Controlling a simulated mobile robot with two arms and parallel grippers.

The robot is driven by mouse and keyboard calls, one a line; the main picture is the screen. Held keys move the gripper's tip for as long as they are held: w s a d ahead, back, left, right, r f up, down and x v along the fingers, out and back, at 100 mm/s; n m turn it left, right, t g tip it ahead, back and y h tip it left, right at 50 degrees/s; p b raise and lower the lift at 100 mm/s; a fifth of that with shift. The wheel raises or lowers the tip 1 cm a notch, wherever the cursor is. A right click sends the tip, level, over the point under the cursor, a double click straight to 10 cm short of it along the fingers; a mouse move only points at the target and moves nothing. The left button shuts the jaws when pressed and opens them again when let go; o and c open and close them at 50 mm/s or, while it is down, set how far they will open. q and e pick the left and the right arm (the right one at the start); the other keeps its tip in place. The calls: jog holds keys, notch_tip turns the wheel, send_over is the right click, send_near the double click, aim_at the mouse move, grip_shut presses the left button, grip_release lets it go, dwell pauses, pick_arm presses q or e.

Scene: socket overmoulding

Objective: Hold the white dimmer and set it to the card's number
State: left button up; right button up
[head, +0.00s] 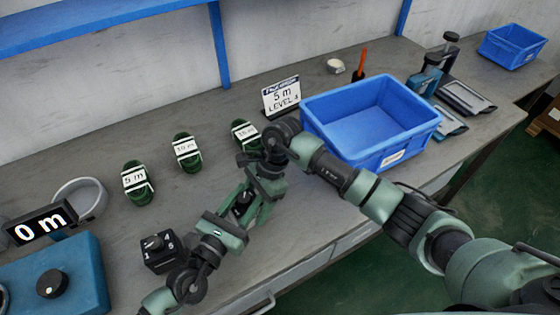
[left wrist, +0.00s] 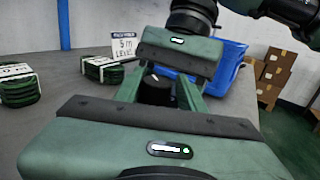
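No plainly white dimmer shows. A small black dimmer-like block (head: 243,203) with a light mark on top sits between the fingers of my grippers; it also shows in the left wrist view (left wrist: 157,90). My left gripper (head: 240,203) reaches it from the lower left, its fingers partly hidden. My right gripper (head: 252,200) faces it from above, close to the left one. Finger contact cannot be made out. Another black dimmer (head: 160,252) with white numbers stands on the bench, left of my left gripper. The card (head: 282,97) reads "5 m" and a level number, apparently 4.
Green cable coils (head: 136,183) with white labels stand in a row behind. A blue bin (head: 372,116) stands right of the card. A blue unit (head: 55,275) with a black knob and a "0 m" display (head: 40,222) is at left. Bare bench lies between coils and dimmers.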

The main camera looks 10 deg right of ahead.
pick_arm(q)
jog(key=n+t+y, duration=0.1)
jog(key=n+y, duration=0.1)
jog(key=shift+t+y, duration=0.3)
jog(key=shift+t, duration=0.1)
jog(key=shift+a+f+n+t+y, duration=0.15)
jog(key=shift+n+t+y, duration=0.25)
jog(key=shift+n+y, duration=0.45)
jog(key=shift+a+n+t+y, duration=0.1)
jog(key=shift+n+t+y, duration=0.4)
jog(key=shift+y, duration=0.65)
jog(key=shift+s+n+y, duration=0.1)
jog(key=shift+n+y, duration=0.15)
jog(key=shift+y, duration=0.05)
jog(key=v, duration=1.1)
jog(key=shift+s+a, duration=0.15)
jog(key=shift+s, duration=0.15)
jog(key=w+d+r+m+g+h, duration=0.3)
jog(key=d+r+m+g+h, duration=0.2)
jog(key=r, duration=0.4)
jog(key=w+d+r+m+g+h, duration=0.3)
jog(key=d+r+m+g+h, duration=0.3)
jog(key=r+m, duration=0.4)
jog(key=shift+d+r+h, duration=0.25)
jog(key=shift+d+h, duration=0.2)
jog(key=shift+h, duration=0.55)
jog(key=shift+w, duration=0.15)
